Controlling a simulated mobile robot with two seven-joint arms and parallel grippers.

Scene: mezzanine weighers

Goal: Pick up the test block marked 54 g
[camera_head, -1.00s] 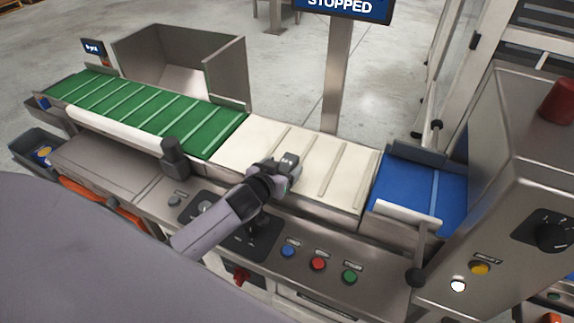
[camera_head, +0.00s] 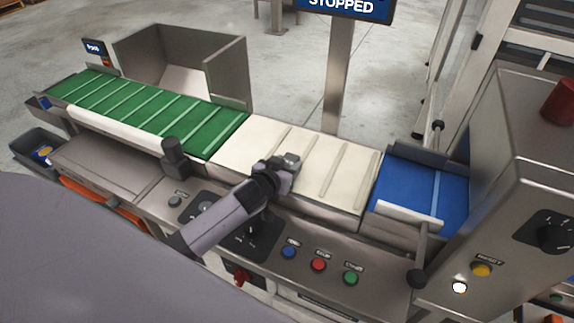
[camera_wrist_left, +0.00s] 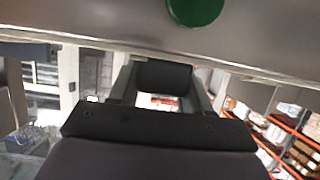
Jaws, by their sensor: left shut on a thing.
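My left gripper (camera_head: 286,168) is over the white weighing belt (camera_head: 235,150), near its front edge. It is shut on a small grey block (camera_head: 292,160) that shows at the fingertips. No mark on this block can be read, so I cannot tell whether it is the 54 g one. In the left wrist view my gripper (camera_wrist_left: 164,80) fills the middle, with a dark shape between its fingers. I cannot tell if the block touches the belt. My right gripper is in neither view.
A green ribbed belt (camera_head: 150,115) is at left, a blue belt (camera_head: 410,185) at right. The front panel has blue, red (camera_head: 318,264) and green buttons. A dark post (camera_head: 175,155) stands left of my arm. A metal cabinet (camera_head: 520,160) stands at right. A sign (camera_head: 345,6) reads STOPPED.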

